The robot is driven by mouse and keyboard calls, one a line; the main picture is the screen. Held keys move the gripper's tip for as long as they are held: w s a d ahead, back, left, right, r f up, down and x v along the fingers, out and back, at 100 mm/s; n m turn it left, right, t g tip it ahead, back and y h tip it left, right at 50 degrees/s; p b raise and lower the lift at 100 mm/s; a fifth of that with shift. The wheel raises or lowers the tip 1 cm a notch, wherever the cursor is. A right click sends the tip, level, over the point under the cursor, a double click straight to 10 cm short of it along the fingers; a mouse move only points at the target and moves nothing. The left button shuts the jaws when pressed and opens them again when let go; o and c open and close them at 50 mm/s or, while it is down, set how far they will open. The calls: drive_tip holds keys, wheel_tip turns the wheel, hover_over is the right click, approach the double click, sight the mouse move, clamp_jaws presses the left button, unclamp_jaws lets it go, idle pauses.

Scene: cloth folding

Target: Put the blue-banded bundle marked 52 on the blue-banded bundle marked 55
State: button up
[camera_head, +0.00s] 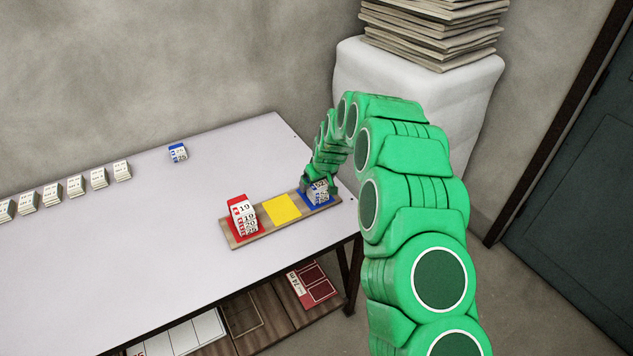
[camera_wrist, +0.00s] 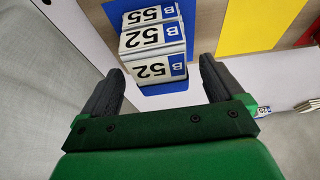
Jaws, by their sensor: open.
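The blue-banded bundle marked 52 (camera_wrist: 152,70) rests on top of the blue-banded bundle marked 55 (camera_wrist: 148,14). The two form a small stack on the blue square (camera_head: 333,199) at the right end of a wooden board.
A red-banded stack marked 19 (camera_head: 244,214) stands on the red square at the board's left end. The yellow square (camera_head: 281,207) is empty. Another blue-banded bundle (camera_head: 178,152) sits farther back on the white table (camera_head: 120,240). Several pale bundles (camera_head: 76,186) line the back edge.

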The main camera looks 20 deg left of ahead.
drive_tip(key=shift+r, duration=0.1)
drive_tip(key=v, duration=1.1)
drive_tip(key=shift+s+d+r, duration=0.15)
drive_tip(key=shift+r, duration=0.15)
drive_tip(key=s+d+r+m+g+h, duration=0.1)
drive_tip(key=s+d+r+m, duration=0.1)
drive_tip(key=s+d+r, duration=0.65)
drive_tip(key=s+d+r+m+g+h, duration=0.1)
drive_tip(key=s+d+r, duration=0.5)
drive_tip(key=s+d, duration=0.45)
drive_tip(key=s+d+r+m+g, duration=0.1)
drive_tip(key=s+d, duration=0.3)
drive_tip(key=s, duration=0.6)
drive_tip(key=s+d+r+m+g, duration=0.1)
drive_tip(key=s+d+m, duration=0.2)
drive_tip(key=s, duration=0.8)
drive_tip(key=s+d+r+m+g+h, duration=0.1)
drive_tip(key=s+d+m, duration=0.1)
drive_tip(key=s+d, duration=0.5)
drive_tip(key=s, duration=0.3)
drive_tip(key=shift+s+r, duration=0.15)
drive_tip(key=shift+r, duration=0.2)
